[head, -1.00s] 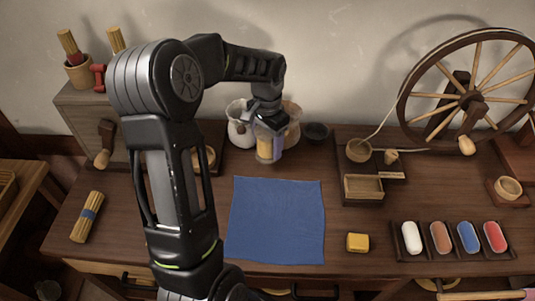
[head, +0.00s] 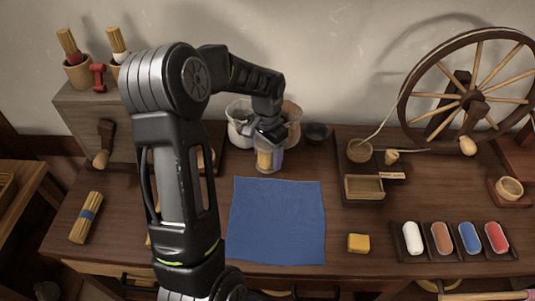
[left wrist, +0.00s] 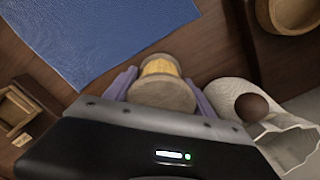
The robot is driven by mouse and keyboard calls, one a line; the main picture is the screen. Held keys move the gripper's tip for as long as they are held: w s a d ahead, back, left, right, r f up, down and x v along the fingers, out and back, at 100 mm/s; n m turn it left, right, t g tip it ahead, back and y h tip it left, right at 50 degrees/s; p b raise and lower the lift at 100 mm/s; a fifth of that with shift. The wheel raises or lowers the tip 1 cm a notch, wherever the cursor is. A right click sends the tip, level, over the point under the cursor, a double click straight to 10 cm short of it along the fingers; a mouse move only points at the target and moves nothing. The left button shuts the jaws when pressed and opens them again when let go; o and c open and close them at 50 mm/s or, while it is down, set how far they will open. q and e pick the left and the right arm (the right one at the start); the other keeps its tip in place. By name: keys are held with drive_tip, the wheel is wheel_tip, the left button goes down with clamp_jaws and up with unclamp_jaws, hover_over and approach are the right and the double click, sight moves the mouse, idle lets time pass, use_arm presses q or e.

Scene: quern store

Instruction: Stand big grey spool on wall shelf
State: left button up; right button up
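My left gripper (head: 268,160) is at the back of the table, in front of the white vessel. Its purple fingers lie on both sides of a spool (head: 264,160) and appear shut on it. In the left wrist view the spool (left wrist: 162,93) has a broad grey-brown end towards the camera and a yellow winding. The gripper (left wrist: 160,90) has one finger along each side of that end. No all-grey spool shows apart from this one. I see no wall shelf in these views. My right gripper is not in view.
A blue cloth (head: 277,222) lies flat at mid-table. A spinning wheel (head: 471,98), a small wooden tray (head: 364,187) and a yellow block (head: 358,243) are to the right.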

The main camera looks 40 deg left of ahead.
use_arm(q)
drive_tip(key=o, duration=0.4)
wheel_tip(320, 180, up, 12)
drive_tip(key=shift+r+p, duration=0.15)
drive_tip(key=shift+p, duration=0.5)
drive_tip(key=shift+c, duration=0.2)
